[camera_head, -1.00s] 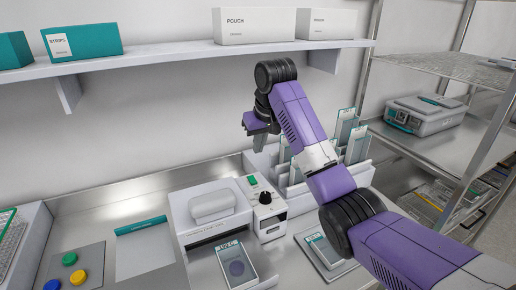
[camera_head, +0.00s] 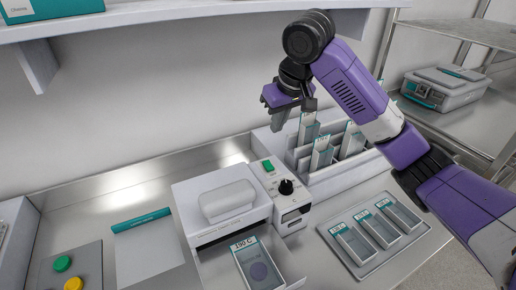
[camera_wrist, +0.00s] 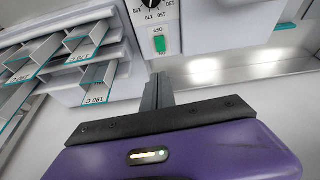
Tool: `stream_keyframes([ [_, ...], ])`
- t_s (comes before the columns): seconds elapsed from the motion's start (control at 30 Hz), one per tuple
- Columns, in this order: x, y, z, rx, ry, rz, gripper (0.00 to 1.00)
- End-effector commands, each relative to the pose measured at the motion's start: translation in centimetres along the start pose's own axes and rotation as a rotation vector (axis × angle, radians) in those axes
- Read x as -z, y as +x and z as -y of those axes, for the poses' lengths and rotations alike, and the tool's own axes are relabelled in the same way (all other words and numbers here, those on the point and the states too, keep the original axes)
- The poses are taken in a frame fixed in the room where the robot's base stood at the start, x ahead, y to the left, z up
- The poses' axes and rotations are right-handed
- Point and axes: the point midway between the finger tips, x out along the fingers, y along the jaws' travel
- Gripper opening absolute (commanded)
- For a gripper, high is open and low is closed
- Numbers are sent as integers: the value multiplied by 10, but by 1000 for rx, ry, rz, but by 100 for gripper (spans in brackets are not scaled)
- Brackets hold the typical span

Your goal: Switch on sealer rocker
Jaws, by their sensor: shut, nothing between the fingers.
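The sealer (camera_head: 222,205) is a white machine on the steel counter. Its control box carries a green rocker (camera_head: 268,166) near the back and a black dial (camera_head: 286,187) in front of it. The rocker also shows in the wrist view (camera_wrist: 160,44), just below the dial (camera_wrist: 153,4). My gripper (camera_head: 290,122) is shut and empty, raised above and behind the control box, to the right of the rocker. In the wrist view my gripper's fingers (camera_wrist: 158,82) point toward the rocker, with a gap between.
A rack of upright pouches (camera_head: 298,165) stands right beside the control box, below my arm. A tray (camera_head: 357,264) with several pouches lies on the right. Yellow and green buttons (camera_head: 62,263) are at left. A wall shelf (camera_head: 150,12) overhangs the back.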

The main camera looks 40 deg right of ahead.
Motion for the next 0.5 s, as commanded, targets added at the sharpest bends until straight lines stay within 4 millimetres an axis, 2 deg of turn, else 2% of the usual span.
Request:
stream_keyframes([
  [0.07, -4, -3, 6, 16, 16, 7, 0],
  [0.5, -4, -2, 6, 18, 51, 12, 0],
])
